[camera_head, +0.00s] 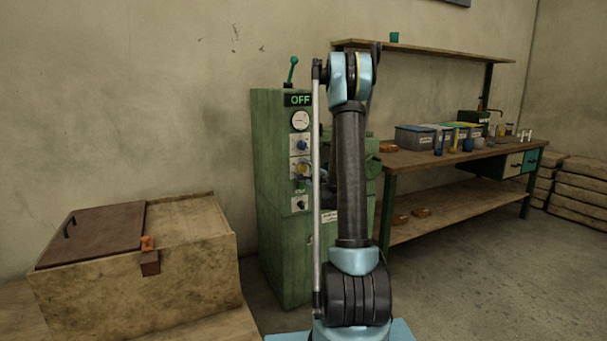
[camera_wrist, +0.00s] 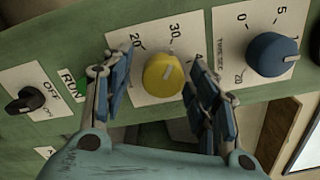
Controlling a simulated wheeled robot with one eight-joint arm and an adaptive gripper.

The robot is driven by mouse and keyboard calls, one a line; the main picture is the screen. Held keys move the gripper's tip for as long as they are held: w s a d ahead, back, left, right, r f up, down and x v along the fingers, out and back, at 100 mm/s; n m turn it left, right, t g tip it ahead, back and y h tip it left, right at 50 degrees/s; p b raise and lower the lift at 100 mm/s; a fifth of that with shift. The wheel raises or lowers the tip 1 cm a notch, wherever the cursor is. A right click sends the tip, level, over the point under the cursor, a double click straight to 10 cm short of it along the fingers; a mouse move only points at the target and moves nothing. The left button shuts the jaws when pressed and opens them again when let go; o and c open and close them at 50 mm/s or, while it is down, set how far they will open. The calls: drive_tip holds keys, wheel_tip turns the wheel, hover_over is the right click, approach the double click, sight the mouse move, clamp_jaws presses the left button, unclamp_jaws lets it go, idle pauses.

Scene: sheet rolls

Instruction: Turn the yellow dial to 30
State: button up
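The yellow dial (camera_wrist: 160,76) sits on a white plate of the green machine in the wrist view. Its scale shows 20, 30 and a partly hidden 4-something, and its short white mark leans up towards the 30. In the head view the yellow dial (camera_head: 303,169) shows small on the machine's front. My gripper (camera_wrist: 156,72) is open, with one blue-padded finger on either side of the dial. The fingers look apart from the dial, with a gap on each side. In the head view my arm stands in front of the machine and the gripper is mostly hidden.
A display (camera_head: 300,100) reads OFF. A workbench (camera_head: 440,157) stands right, a wooden crate (camera_head: 185,268) left.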

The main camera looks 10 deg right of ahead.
drive_tip(key=v, duration=1.2)
idle(0.4)
drive_tip(key=s+d+m, duration=0.2)
drive_tip(key=s+m, duration=0.4)
drive_tip(key=m, duration=0.4)
drive_tip(key=x, duration=1.7)
drive_tip(key=shift+w+a+r, duration=0.1)
drive_tip(key=shift+a, duration=0.1)
drive_tip(key=c, duration=1.1)
